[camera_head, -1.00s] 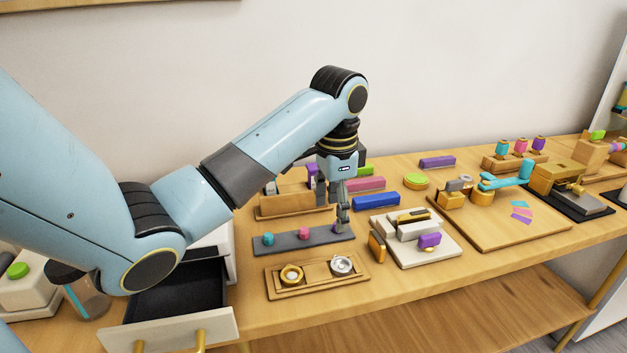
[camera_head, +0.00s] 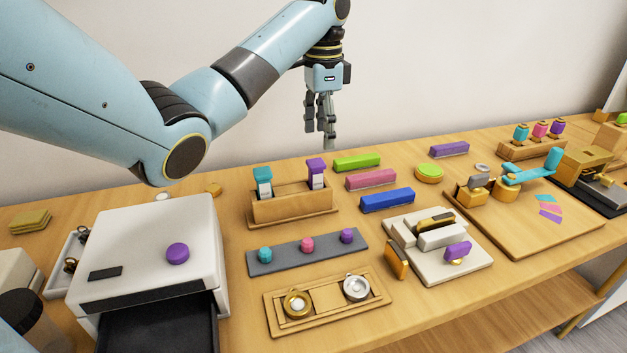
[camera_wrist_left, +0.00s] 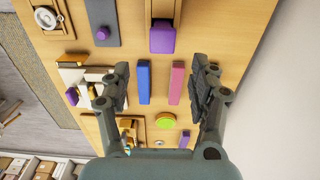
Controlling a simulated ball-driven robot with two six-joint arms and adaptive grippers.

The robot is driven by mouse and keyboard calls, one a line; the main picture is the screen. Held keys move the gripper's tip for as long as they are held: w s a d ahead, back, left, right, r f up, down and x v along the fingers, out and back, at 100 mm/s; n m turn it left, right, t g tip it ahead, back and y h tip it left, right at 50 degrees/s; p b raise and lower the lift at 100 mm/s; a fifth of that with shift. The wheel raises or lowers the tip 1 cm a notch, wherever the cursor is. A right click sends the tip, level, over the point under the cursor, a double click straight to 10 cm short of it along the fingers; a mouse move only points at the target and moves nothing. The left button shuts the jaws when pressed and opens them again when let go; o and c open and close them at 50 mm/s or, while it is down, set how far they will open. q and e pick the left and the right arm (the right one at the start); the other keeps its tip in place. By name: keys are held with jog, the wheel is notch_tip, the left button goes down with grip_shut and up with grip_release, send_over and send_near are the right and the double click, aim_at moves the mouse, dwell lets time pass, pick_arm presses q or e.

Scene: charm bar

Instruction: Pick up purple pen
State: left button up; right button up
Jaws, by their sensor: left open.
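A purple-capped upright piece with a pale body (camera_head: 317,172), which looks like a pen, stands in the right part of a wooden holder (camera_head: 290,209). Its purple cap (camera_wrist_left: 162,38) also shows at the top middle of the left wrist view. A teal-capped piece (camera_head: 263,180) stands in the same holder. My left gripper (camera_head: 320,130) is open and empty, pointing down, high above the back of the table. In the left wrist view its fingers (camera_wrist_left: 158,75) are spread wide, with blue and pink bars showing below between them. My right gripper is not in view.
Green (camera_head: 357,161), pink (camera_head: 371,179), blue (camera_head: 387,200) and purple (camera_head: 449,149) bars lie right of the holder. A grey strip (camera_head: 305,255) with small knobs lies in front. A white cabinet (camera_head: 150,235) with an open drawer stands left.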

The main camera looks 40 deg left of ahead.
aim_at(319, 161)
pick_arm(q)
notch_tip(319, 161, down, 4)
jog(key=shift+f+b, duration=0.1)
jog(key=shift+b, duration=0.5)
jog(key=f, duration=0.4)
jog(key=shift+s+a+f, duration=0.1)
jog(key=shift+a, duration=0.1)
jog(key=shift+f, duration=0.45)
jog(key=c, duration=0.5)
grip_shut()
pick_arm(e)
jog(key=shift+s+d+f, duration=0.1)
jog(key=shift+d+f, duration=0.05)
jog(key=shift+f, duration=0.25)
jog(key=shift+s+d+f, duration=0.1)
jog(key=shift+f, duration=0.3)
